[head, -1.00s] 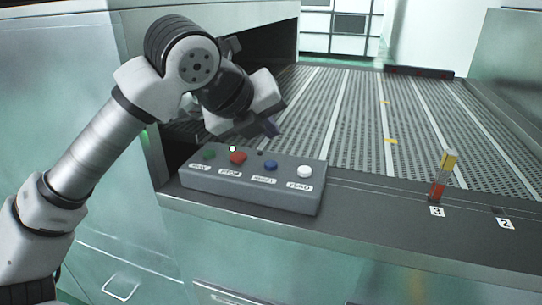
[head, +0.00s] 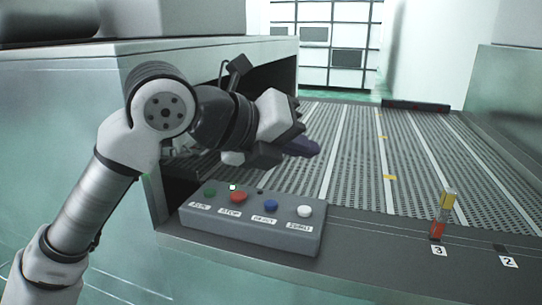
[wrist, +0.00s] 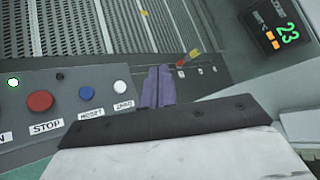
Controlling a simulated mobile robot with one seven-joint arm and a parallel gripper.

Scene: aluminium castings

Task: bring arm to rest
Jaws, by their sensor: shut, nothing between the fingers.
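My gripper (head: 303,147) is in the head view, raised above and behind the button box, over the near left part of the ribbed belt. Its purple fingers are together and empty; they also show in the wrist view (wrist: 158,86). The grey button box (head: 250,234) has green, red, blue and white buttons and stands on the near ledge, apart from my gripper. In the wrist view the red STOP button (wrist: 39,101), the blue button (wrist: 86,93) and the white button (wrist: 120,87) lie left of the fingers. A small lamp (wrist: 13,82) glows pale green.
A red and yellow post (head: 443,214) stands by label 3 (head: 438,251), with label 2 (head: 508,262) to its right. The ribbed belt (head: 360,165) is mostly clear. A grey housing (head: 210,45) rises at the left.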

